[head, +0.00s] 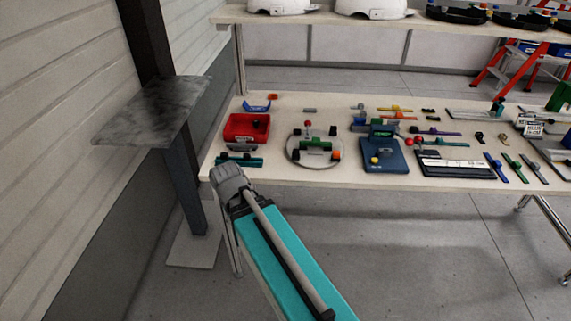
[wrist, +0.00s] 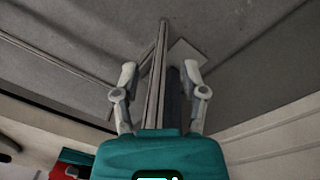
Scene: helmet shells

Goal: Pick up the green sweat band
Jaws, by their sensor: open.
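Several green things lie on the workbench (head: 330,178), and I cannot tell for certain which is the sweat band. A slim green strip (head: 515,167) lies at the right, between a blue strip and a grey strip. A dark teal-green piece (head: 238,161) lies at the front left edge, in front of the red tray (head: 246,131). My gripper (wrist: 160,72) is open and empty in the wrist view, with floor and a post beyond its fingers. In the head view my arm ends by the bench's front left corner; the fingers cannot be made out there.
A dark post with a grey plate (head: 152,110) stands left of the bench. A round plate (head: 313,147) and a blue board (head: 385,155) carry parts on the bench. A shelf (head: 320,19) with white helmet shells (head: 375,8) runs above. A red ladder (head: 495,65) stands behind.

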